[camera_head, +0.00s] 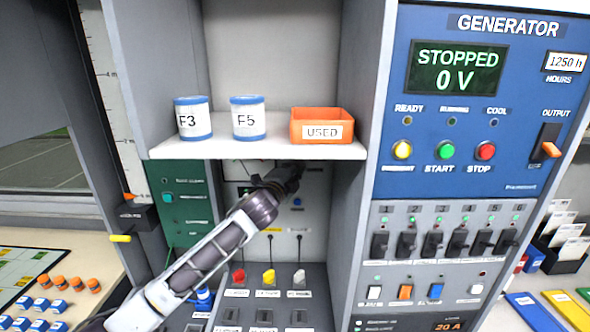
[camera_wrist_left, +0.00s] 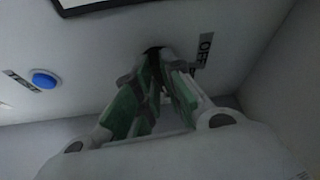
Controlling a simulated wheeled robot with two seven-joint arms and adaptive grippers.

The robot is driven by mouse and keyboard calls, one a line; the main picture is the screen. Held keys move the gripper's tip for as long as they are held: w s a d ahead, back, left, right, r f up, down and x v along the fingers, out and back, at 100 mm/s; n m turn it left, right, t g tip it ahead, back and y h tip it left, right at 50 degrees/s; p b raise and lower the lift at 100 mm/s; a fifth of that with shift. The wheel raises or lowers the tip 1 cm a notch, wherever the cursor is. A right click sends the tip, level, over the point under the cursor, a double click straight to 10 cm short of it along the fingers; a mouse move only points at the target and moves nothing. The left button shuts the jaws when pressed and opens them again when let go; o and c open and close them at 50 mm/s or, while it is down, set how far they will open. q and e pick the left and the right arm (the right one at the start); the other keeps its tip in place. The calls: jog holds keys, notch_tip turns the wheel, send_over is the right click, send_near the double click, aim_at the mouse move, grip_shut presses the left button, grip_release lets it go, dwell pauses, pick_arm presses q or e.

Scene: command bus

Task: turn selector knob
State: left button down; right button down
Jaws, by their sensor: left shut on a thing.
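In the left wrist view a dark selector knob (camera_wrist_left: 155,51) sits on a pale panel beside an OFF label (camera_wrist_left: 205,48). My left gripper (camera_wrist_left: 160,62) is shut on this knob, with its green-padded fingers on either side of it. The fingers hide most of the knob, so its pointing direction cannot be told. In the head view my left arm reaches up from the lower left, and the left gripper (camera_head: 290,172) is at the panel just under the shelf. The knob is hidden there. My right gripper is not in view.
A shelf (camera_head: 270,150) with cans F3 (camera_head: 192,120), F5 (camera_head: 248,120) and an orange USED bin (camera_head: 321,126) hangs directly above the gripper. A blue button (camera_head: 297,202) is below it. Cable plugs (camera_head: 268,277) stand lower. The generator panel (camera_head: 478,70) is right.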

pick_arm(q)
jog(key=shift+f, duration=0.15)
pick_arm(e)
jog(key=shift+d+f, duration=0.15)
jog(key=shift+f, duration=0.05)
pick_arm(q)
jog(key=shift+d+f+n+t+y+b, duration=0.1)
jog(key=shift+n+t+y+b, duration=0.3)
jog(key=shift+n+b, duration=1.4)
jog(key=shift+f+n+t+y+b, duration=0.1)
jog(key=shift+n+t+b, duration=0.55)
jog(key=shift+n+b, duration=1.1)
jog(key=shift+d+f+n+t+y+b, duration=0.15)
jog(key=shift+n+t+b, duration=0.65)
jog(key=shift+b, duration=1.65)
jog(key=c, duration=1.5)
grip_release()
jog(key=shift+a+r+n+g, duration=0.1)
jog(key=shift+r+n+g, duration=0.05)
jog(key=shift+n+g, duration=0.1)
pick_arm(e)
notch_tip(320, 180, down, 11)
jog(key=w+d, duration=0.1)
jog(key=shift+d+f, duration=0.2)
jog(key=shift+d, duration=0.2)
